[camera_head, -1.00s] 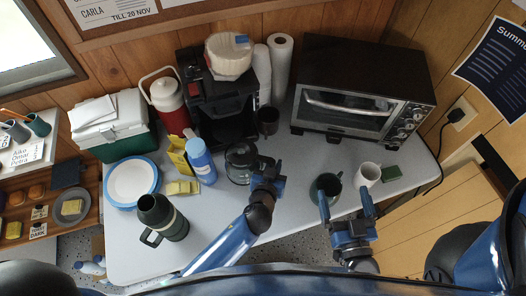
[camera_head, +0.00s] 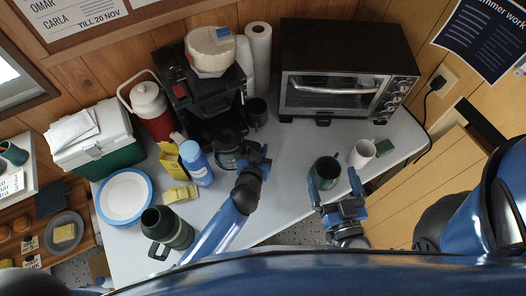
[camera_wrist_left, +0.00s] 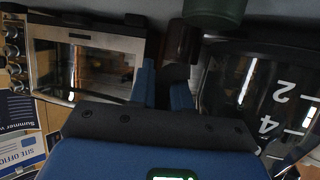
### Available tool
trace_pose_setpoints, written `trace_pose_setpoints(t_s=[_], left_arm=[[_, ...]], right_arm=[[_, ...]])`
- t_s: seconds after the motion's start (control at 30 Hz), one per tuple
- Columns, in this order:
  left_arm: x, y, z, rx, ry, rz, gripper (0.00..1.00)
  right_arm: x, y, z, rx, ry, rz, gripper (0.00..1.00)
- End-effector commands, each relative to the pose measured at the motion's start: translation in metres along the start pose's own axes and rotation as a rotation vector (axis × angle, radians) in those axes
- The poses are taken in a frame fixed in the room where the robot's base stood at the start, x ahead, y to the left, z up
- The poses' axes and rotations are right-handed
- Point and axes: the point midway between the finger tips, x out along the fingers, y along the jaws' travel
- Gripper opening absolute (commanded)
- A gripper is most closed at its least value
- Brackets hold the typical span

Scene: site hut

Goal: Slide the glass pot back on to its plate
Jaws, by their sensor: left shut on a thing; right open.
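The glass pot (camera_head: 228,145) stands on the grey table just in front of the black coffee maker (camera_head: 203,88). Its plate, at the foot of the coffee maker, cannot be made out. My left gripper (camera_head: 257,164) is at the pot's right side, shut on its dark handle. In the left wrist view the pot (camera_wrist_left: 250,95), with white level marks, is right of my left gripper's fingers (camera_wrist_left: 166,85). My right gripper (camera_head: 336,182) is open and empty near the green mug (camera_head: 323,172).
A dark mug (camera_head: 257,112) stands right behind the pot. A blue bottle (camera_head: 197,163) and yellow box (camera_head: 171,160) stand to its left. The toaster oven (camera_head: 340,75), white mug (camera_head: 362,153) and green flask (camera_head: 168,228) are further off. The table's front middle is clear.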

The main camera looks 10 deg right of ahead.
Motion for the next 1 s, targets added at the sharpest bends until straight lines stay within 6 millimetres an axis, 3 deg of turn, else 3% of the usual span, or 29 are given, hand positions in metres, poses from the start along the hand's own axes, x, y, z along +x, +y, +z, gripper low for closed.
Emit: trace_pose_setpoints(t_s=[0.1, 0.7, 1.0], left_arm=[[0.007, -0.008, -0.010, 0.000, 0.004, -0.002, 0.00], [0.046, -0.043, -0.024, -0.001, 0.003, -0.002, 0.00], [0.066, -0.060, -0.030, -0.001, 0.004, -0.002, 0.00]], right_arm=[[0.000, 0.000, -0.011, 0.000, 0.001, 0.000, 1.00], [-0.001, 0.000, -0.044, 0.000, 0.001, 0.000, 1.00], [-0.001, 0.000, -0.052, 0.000, 0.001, 0.000, 1.00]])
